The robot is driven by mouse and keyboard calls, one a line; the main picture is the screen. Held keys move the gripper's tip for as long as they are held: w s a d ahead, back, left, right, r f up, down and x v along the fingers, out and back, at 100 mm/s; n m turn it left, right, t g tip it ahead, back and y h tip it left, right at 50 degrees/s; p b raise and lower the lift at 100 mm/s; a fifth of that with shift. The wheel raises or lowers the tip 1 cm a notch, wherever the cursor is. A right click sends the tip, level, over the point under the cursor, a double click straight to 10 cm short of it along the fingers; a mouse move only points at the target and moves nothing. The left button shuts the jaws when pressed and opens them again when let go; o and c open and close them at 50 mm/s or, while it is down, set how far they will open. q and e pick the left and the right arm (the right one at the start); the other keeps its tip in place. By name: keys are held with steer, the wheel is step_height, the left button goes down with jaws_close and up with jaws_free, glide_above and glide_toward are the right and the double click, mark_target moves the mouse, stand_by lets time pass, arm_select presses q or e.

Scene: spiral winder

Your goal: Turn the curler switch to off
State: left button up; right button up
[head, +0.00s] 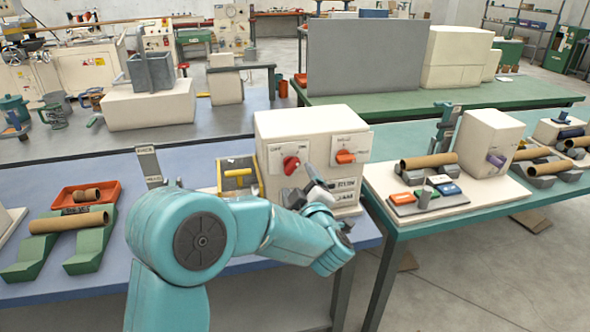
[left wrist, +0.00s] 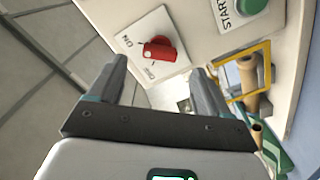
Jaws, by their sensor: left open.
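A cream control box (head: 290,125) stands on the blue table. Its front has a red rotary knob (head: 291,165) on a white plate at left and an orange-red knob (head: 345,157) on another plate at right. I cannot tell from the head view which one is the curler switch. My left gripper (head: 314,180) is in front of the box, just below and between the knobs. In the left wrist view a red knob (left wrist: 160,50) on a white plate marked ON lies beyond the open, empty fingers (left wrist: 160,72), apart from them. My right gripper is out of view.
A green START button (left wrist: 255,4) shows in the left wrist view. A yellow-framed tray (head: 238,176) stands left of the box. A green stand with a cardboard tube (head: 68,222) is further left. The right table (head: 480,212) holds another machine, separated by a gap.

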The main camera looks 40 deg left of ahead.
mark_target(293, 169)
arm_select(q)
steer(key=x, duration=0.5)
steer(key=shift+p, duration=0.3)
steer(key=shift+c, duration=0.4)
steer(key=c, duration=1)
steer(key=shift+o, duration=0.2)
steer(key=shift+f+b, duration=0.15)
steer(key=shift+b, duration=0.35)
steer(key=n+b, duration=1.2)
steer(key=b, duration=0.4)
steer(key=shift+f, duration=0.1)
steer(key=shift+n+b, duration=2)
steer(key=shift+r, duration=0.25)
